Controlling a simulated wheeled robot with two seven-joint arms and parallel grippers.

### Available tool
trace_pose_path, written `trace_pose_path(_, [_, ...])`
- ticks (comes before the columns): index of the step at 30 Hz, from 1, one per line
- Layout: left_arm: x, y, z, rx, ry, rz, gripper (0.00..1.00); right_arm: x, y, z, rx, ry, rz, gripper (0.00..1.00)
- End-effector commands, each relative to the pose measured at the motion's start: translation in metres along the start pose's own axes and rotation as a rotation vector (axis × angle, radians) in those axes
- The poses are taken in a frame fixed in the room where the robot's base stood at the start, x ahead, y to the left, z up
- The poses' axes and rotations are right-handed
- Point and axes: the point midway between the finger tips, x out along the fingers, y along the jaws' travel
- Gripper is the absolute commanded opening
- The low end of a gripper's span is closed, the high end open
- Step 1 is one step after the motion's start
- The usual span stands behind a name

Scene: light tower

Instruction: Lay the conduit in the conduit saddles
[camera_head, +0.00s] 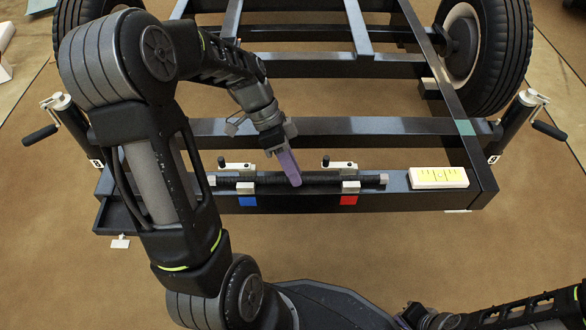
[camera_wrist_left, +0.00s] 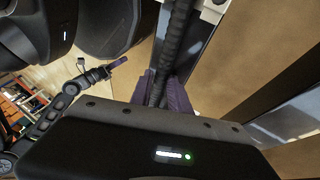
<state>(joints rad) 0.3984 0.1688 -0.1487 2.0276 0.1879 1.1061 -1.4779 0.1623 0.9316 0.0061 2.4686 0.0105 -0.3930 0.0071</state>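The conduit (camera_head: 315,181), a black ribbed tube, lies lengthwise along the front beam of the frame. It passes the left saddle (camera_head: 246,187), above a blue mark, and the right saddle (camera_head: 350,187), above a red mark. Whether it is fully seated in them I cannot tell. My left gripper (camera_head: 290,170) points down at the conduit between the saddles. In the left wrist view, the conduit (camera_wrist_left: 178,40) runs between its purple fingers (camera_wrist_left: 162,92), which look closed on it. My right gripper (camera_head: 408,320) is low at the picture's bottom, away from the conduit; its opening is unclear.
Saddle levers with black knobs (camera_head: 326,161) stand behind the conduit. A white-and-yellow block (camera_head: 438,178) sits on the beam's right end. Crank jacks (camera_head: 509,120) stand at both sides, with a wheel (camera_head: 484,50) at the back right.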

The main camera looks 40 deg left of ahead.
Motion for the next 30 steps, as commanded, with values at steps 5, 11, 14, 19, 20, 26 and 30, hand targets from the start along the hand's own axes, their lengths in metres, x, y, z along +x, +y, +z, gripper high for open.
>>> trace_pose_path(5, [-0.024, -0.002, -0.001, -0.001, 0.001, -0.014, 0.42, -0.009, -0.005, -0.003, 0.0, 0.007, 0.0, 0.0])
trace_pose_path(11, [-0.06, 0.001, -0.001, -0.002, 0.001, -0.008, 0.42, -0.025, -0.009, -0.001, -0.001, 0.0, 0.0, 0.0])
trace_pose_path(14, [-0.072, 0.001, -0.001, -0.001, 0.0, -0.005, 0.42, -0.029, -0.011, -0.001, -0.002, -0.003, 0.0, 0.0])
trace_pose_path(19, [-0.079, 0.001, 0.0, 0.0, 0.0, -0.003, 0.42, -0.031, -0.011, 0.0, -0.002, -0.005, 0.0, 0.0])
trace_pose_path(20, [-0.079, 0.001, 0.0, 0.0, 0.0, -0.003, 0.42, -0.031, -0.011, 0.0, -0.002, -0.005, 0.0, 0.0])
trace_pose_path(26, [-0.079, 0.001, 0.0, 0.0, 0.0, -0.002, 0.42, -0.031, -0.011, 0.0, -0.002, -0.005, 0.0, 0.0])
trace_pose_path(30, [-0.078, 0.001, 0.0, 0.0, 0.0, -0.001, 0.42, -0.031, -0.011, 0.0, -0.002, -0.005, 0.0, 0.0])
